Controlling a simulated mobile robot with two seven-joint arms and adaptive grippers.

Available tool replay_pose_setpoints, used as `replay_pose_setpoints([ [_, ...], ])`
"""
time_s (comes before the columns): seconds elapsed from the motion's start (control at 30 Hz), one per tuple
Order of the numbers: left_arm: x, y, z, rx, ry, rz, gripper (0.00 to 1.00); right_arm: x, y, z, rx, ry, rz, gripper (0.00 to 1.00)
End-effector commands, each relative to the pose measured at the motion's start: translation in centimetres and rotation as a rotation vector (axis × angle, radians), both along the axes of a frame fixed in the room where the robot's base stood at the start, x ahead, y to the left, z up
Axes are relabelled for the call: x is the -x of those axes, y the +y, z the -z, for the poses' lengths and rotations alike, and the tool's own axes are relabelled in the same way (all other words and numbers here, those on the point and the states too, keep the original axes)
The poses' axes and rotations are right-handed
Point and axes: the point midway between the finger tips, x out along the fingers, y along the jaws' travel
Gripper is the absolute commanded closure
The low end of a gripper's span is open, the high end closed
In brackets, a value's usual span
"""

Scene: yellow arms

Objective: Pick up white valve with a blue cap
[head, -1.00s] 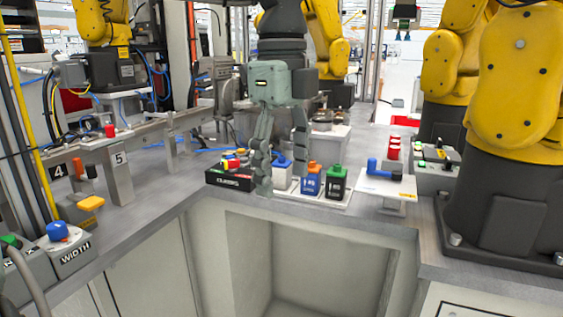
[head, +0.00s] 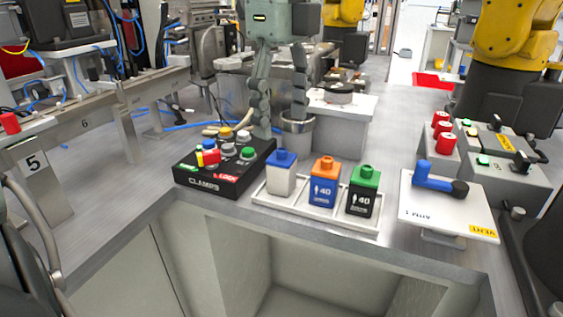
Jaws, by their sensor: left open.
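The white valve with a blue cap (head: 281,178) stands upright at the left end of a white tray (head: 318,215) near the counter's front edge. A blue valve with an orange cap (head: 323,187) and a black valve with a green cap (head: 362,195) stand to its right in the same tray. My left gripper (head: 281,122) comes down from the top of the head view, its two fingers spread and empty. It appears above and behind the white valve, apart from it. My right gripper is not in view.
A black clamps button box (head: 222,178) stands just left of the tray. A white plate with a blue handle (head: 450,212) is to the right. Behind the fingers are a grey cylinder (head: 298,142) and a white block (head: 341,125). An open recess lies below the counter edge.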

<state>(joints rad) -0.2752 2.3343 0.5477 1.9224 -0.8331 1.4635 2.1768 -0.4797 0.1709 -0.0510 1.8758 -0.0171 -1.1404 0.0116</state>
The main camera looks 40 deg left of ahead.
Motion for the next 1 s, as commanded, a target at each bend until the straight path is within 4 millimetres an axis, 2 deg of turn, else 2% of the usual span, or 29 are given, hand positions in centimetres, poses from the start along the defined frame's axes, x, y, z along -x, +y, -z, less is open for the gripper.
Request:
replay_pose_setpoints([
  [0.23,0.1,0.0,2.8,0.002,0.005,0.002,0.36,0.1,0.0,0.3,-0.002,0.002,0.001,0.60],
  [0.5,0.1,0.1,6.7,0.002,0.003,0.001,0.36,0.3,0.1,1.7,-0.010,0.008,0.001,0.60],
  [0.8,0.0,0.1,7.4,0.001,-0.001,-0.001,0.36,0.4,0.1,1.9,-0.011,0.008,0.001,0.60],
  [0.83,0.0,0.1,7.4,0.001,-0.001,-0.001,0.37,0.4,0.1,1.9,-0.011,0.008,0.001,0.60],
  [1.0,0.0,0.1,7.3,0.001,-0.001,-0.001,0.58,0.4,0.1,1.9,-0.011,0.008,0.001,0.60],
])
